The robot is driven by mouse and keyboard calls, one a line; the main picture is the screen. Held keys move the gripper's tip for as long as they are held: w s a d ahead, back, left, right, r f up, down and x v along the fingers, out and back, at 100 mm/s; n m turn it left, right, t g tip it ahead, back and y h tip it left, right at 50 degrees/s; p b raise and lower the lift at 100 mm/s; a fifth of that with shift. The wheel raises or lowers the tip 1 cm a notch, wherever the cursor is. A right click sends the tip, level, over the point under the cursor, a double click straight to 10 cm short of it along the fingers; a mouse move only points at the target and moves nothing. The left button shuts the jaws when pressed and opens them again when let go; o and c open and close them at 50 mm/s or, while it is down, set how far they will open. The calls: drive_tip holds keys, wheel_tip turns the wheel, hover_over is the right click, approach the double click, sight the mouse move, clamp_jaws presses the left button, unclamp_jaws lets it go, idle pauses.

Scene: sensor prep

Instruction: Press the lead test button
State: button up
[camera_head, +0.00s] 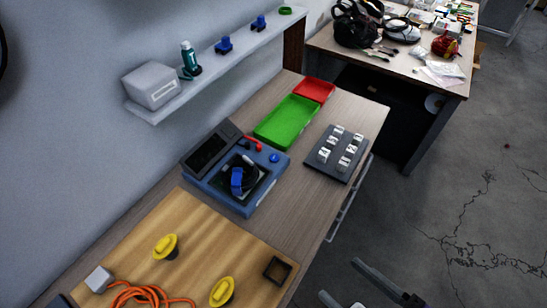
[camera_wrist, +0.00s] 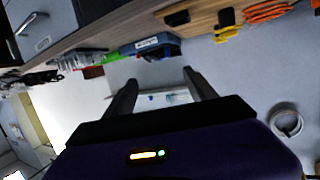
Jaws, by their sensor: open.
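A blue test unit (camera_head: 222,197) with a dark tilted screen (camera_head: 211,149) sits on the bench against the wall. A small round blue button-like part (camera_head: 274,158) is on its top right, beside a red part (camera_head: 255,144). A blue and black piece (camera_head: 238,180) lies in its dark recess. No label is readable, so I cannot tell which part is the lead test button. The unit's side also shows in the wrist view (camera_wrist: 150,46), near the upper edge. My gripper (camera_wrist: 157,88) is open and empty, apart from the unit; parts of it show at the head view's lower right.
A green tray (camera_head: 287,122), a red tray (camera_head: 315,89) and a dark board (camera_head: 336,153) with white pieces are behind the unit. A wall shelf (camera_head: 217,61) overhangs. Floor at right is clear.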

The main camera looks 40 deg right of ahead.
clamp_jaws()
idle(1.6)
